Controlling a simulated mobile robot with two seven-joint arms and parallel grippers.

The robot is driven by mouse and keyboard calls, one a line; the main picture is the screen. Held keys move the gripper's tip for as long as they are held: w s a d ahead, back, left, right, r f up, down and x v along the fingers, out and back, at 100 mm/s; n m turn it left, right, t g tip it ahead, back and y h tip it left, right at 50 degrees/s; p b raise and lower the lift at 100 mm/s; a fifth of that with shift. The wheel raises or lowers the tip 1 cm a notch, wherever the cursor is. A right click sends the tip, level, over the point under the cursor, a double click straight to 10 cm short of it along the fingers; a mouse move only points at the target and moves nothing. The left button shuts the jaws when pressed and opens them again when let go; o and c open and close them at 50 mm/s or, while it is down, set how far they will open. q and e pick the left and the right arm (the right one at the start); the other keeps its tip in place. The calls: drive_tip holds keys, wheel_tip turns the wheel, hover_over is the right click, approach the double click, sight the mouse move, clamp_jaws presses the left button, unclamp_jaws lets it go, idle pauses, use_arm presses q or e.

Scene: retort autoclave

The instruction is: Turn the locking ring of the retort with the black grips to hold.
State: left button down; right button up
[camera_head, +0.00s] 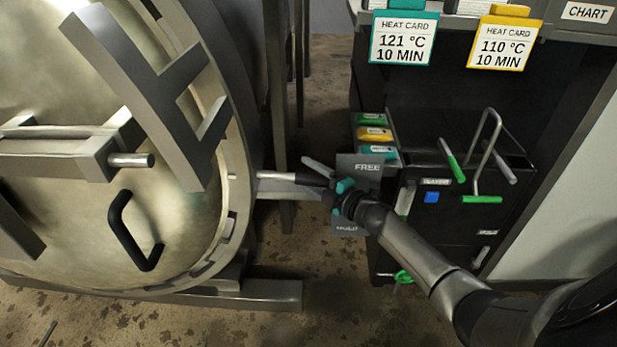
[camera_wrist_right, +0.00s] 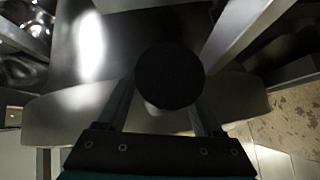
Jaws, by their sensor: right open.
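The retort's round door (camera_head: 185,235) fills the left of the head view, with the pale locking ring (camera_head: 238,150) around its edge. A metal bar (camera_head: 275,177) sticks out to the right from the ring and ends in a black grip (camera_head: 312,180). My right gripper (camera_head: 324,183) is open at this grip. In the right wrist view the grip's round black end (camera_wrist_right: 168,75) lies between the two spread fingers; contact cannot be told. A grey plate behind the gripper reads FREE (camera_head: 367,167) at the top and, partly covered, HOLD (camera_head: 346,228) below. My left gripper is not in view.
A black U-shaped handle (camera_head: 128,235) and grey bars (camera_head: 165,85) stand out from the door. A dark cabinet (camera_head: 440,215) with green-gripped levers (camera_head: 482,199) is at the right, below two heat cards (camera_head: 403,40). Brown floor shows between retort and cabinet.

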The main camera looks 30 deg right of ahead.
drive_tip(key=shift+w+a, duration=0.1)
drive_tip(key=shift+w, duration=0.1)
clamp_jaws()
idle(0.6)
idle(0.8)
